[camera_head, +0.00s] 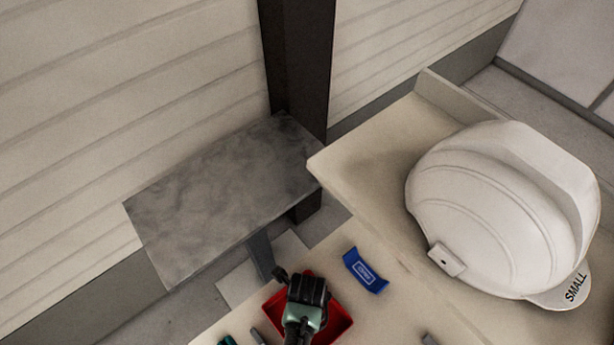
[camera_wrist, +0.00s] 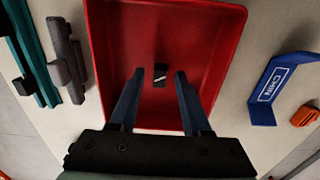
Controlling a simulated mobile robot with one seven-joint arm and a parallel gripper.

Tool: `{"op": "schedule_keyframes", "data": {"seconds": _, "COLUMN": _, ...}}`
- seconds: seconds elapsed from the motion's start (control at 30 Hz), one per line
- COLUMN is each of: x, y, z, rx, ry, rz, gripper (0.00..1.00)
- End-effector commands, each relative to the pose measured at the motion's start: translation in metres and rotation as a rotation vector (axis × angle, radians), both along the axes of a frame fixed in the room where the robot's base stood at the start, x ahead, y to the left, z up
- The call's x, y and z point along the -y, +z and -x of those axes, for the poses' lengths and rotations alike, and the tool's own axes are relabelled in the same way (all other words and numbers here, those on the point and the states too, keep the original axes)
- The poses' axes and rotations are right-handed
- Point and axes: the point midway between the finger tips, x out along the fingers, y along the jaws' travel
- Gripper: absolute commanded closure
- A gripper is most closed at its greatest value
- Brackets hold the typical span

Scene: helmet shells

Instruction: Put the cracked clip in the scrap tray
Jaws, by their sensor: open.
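The red scrap tray (camera_wrist: 226,40) fills the middle of the wrist view; in the head view the tray (camera_head: 338,328) is partly covered by my gripper (camera_head: 305,288). A small black clip (camera_wrist: 161,80) with a white crack-like mark appears inside the tray. My gripper (camera_wrist: 158,78) is over the tray with its two blue-grey fingers apart. The clip shows between the fingertips with a gap on each side, and appears to lie on the tray floor. The clip is hidden in the head view.
A blue curved pad (camera_wrist: 268,92) and an orange piece (camera_wrist: 304,115) lie right of the tray. A grey part (camera_wrist: 68,60) and teal strips (camera_wrist: 30,60) lie left. A white helmet shell (camera_head: 500,205) marked SMALL sits on a raised shelf (camera_head: 375,165).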

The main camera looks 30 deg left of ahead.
Motion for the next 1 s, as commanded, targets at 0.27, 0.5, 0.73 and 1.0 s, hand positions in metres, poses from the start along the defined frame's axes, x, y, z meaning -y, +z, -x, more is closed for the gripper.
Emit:
{"op": "schedule_keyframes", "data": {"seconds": 0.27, "x": 0.0, "y": 0.036, "z": 0.0, "rx": 0.004, "ry": 0.0, "rz": -0.001, "gripper": 0.52}}
{"op": "schedule_keyframes", "data": {"seconds": 0.5, "x": 0.0, "y": 0.084, "z": -0.001, "rx": 0.004, "ry": -0.001, "rz": -0.001, "gripper": 0.52}}
{"op": "schedule_keyframes", "data": {"seconds": 0.73, "x": 0.0, "y": 0.115, "z": 0.0, "rx": 0.001, "ry": 0.0, "rz": -0.001, "gripper": 0.52}}
{"op": "schedule_keyframes", "data": {"seconds": 1.0, "x": 0.0, "y": 0.122, "z": 0.0, "rx": -0.001, "ry": 0.0, "rz": 0.0, "gripper": 0.52}}
